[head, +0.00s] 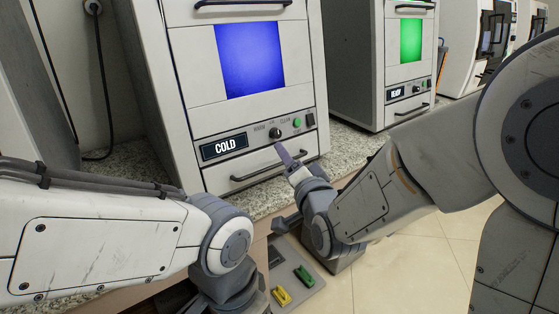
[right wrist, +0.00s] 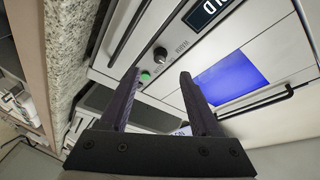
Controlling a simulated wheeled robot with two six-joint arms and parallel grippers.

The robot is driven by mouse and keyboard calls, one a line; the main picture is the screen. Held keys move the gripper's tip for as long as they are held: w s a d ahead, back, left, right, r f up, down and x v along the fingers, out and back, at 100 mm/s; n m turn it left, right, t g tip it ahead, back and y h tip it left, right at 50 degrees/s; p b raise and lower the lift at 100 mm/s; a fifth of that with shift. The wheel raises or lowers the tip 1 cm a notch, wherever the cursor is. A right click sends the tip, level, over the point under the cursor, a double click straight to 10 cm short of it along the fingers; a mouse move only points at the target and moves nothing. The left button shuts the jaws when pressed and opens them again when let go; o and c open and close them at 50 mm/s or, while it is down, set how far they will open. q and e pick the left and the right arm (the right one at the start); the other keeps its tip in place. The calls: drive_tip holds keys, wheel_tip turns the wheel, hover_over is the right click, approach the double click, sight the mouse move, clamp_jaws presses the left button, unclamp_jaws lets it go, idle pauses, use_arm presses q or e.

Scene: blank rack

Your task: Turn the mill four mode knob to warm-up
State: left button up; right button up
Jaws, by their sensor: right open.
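The mill (head: 165,65) straight ahead has a blue-lit window and a display (head: 223,147) reading COLD. Its dark round mode knob (head: 274,133) sits on the panel right of the display, with small labels above it; I cannot read its setting surely. The knob also shows in the right wrist view (right wrist: 160,53), beyond the fingers and between their lines. My right gripper (right wrist: 160,92) is open and empty, its purple fingers apart from the knob. In the head view the right gripper (head: 284,153) is just below the knob. My left arm's fingers are out of frame.
A green button (head: 297,122) and a dark switch (head: 309,120) are right of the knob. A handle bar (head: 256,172) runs below the panel. Another mill (head: 355,60) with a green window stands at right. The speckled counter edge (head: 265,200) lies below.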

sight(278, 136)
drive_tip(key=shift+m+t, duration=0.3)
drive_tip(key=shift+t, duration=0.2)
drive_tip(key=x, duration=1)
drive_tip(key=shift+w+d+f, duration=0.15)
drive_tip(key=shift+w+d, duration=0.2)
drive_tip(key=shift+w, duration=0.1)
clamp_jaws()
